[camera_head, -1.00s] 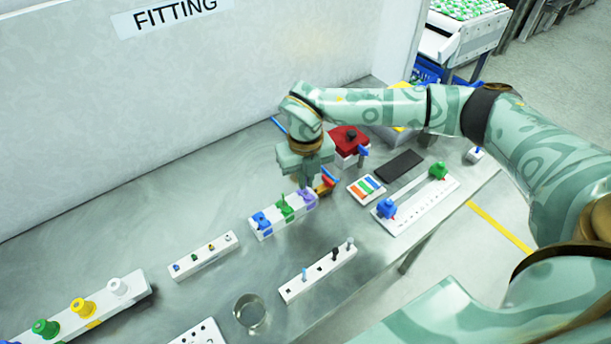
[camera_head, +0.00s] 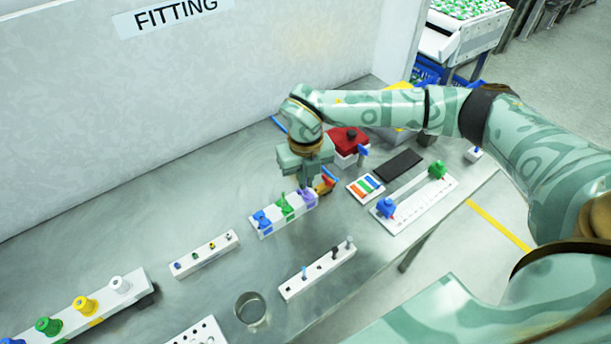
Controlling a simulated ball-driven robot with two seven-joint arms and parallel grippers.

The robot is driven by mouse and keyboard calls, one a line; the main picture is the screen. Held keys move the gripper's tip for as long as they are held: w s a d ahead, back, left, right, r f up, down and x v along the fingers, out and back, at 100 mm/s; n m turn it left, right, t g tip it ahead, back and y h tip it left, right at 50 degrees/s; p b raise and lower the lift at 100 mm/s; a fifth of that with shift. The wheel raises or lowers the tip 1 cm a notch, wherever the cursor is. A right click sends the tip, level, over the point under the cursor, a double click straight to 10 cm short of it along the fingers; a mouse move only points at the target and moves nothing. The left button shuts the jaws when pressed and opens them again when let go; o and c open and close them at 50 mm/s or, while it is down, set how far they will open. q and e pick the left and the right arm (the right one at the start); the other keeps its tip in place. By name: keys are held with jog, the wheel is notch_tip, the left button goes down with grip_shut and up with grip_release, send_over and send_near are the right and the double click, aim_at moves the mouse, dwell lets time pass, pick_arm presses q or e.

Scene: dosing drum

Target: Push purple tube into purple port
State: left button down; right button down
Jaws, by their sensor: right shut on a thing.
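A white block (camera_head: 268,231) carries a blue, a green and a purple port in a row. The purple port (camera_head: 308,198) is at its right end. My right gripper (camera_head: 312,186) comes down from above, right at the purple port, and is shut. The tube in its jaws is hidden by the fingers and is too small to make out. I cannot tell how deep the tube sits in the port. My left gripper is not in view.
A red box (camera_head: 346,140) stands behind the gripper, with a small card of coloured strips (camera_head: 366,187) to its right. A white rail with blue and green clamps (camera_head: 417,196) lies further right. A rack of small pegs (camera_head: 318,273) and a metal cup (camera_head: 250,309) are in front.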

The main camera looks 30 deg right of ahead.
jog(key=shift+f+b, duration=0.45)
jog(key=shift+f, duration=0.7)
dwell(0.4)
jog(key=c, duration=1.5)
grip_release()
jog(key=shift+r, duration=0.15)
notch_tip(320, 180, up, 16)
jog(key=p, duration=0.2)
jog(key=shift+p, duration=0.4)
